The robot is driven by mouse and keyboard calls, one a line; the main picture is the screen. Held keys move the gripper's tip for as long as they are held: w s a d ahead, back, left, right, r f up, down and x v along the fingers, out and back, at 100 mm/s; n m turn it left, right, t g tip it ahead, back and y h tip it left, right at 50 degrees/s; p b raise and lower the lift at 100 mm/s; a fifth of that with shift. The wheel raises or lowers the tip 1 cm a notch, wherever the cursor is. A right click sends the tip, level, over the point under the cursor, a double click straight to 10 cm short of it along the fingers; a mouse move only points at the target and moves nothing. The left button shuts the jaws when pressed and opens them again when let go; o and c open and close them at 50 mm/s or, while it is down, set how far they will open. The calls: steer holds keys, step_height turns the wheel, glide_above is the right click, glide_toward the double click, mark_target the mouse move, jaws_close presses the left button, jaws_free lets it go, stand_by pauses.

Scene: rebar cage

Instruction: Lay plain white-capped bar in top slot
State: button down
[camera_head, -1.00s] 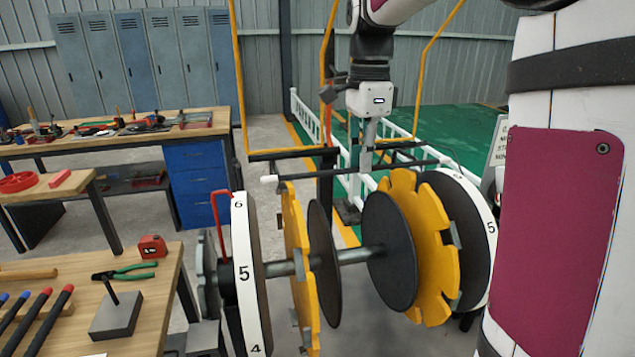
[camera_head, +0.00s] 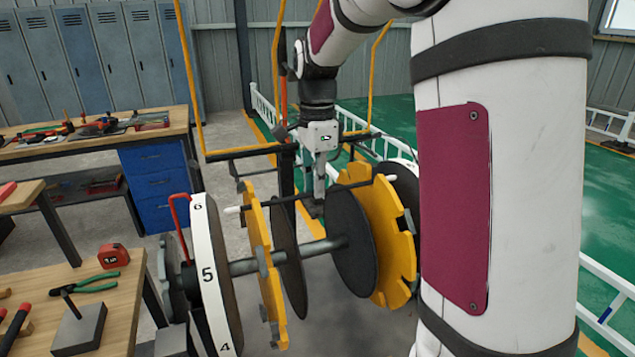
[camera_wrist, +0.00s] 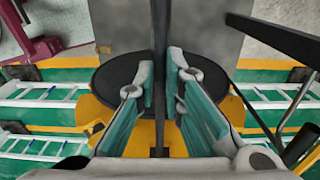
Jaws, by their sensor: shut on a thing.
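My gripper (camera_head: 319,192) is shut on a dark plain bar (camera_head: 352,189) with a white cap (camera_head: 232,210) at its left end. The bar lies crosswise and nearly level at the top of the rig, close to the upper rims of the left yellow notched disc (camera_head: 264,270) and the right yellow notched disc (camera_head: 390,245). I cannot tell whether it touches a slot. In the wrist view the bar (camera_wrist: 159,35) runs between both fingers (camera_wrist: 160,92), with a round dark disc (camera_wrist: 112,78) below.
Dark discs (camera_head: 350,245) sit inside the yellow ones on a grey shaft (camera_head: 318,249). A workbench with pliers (camera_head: 85,284) is at the lower left. Yellow posts stand behind.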

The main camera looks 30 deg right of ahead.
steer(key=c, duration=1.7)
jaws_free()
steer(key=shift+f, duration=0.15)
step_height(320, 180, up, 11)
steer(key=b, duration=0.1)
steer(key=s+a+r+n+t, duration=0.2)
steer(key=s+a+n, duration=0.3)
steer(key=s+n, duration=0.1)
steer(key=s+a+f+n+t, duration=0.1)
steer(key=s+a+f+n, duration=0.1)
steer(key=s+f+n, duration=0.1)
steer(key=s+a+f+n+t, duration=0.1)
steer(key=s+a+f+n, duration=0.2)
steer(key=s+n, duration=0.3)
steer(key=s+a+f+n+t, duration=0.1)
steer(key=s+a+f+n, duration=0.2)
steer(key=s+f+n, duration=0.1)
steer(key=shift+s+a+n, duration=0.15)
steer(key=shift+s+n, duration=0.45)
steer(key=shift+s, duration=0.5)
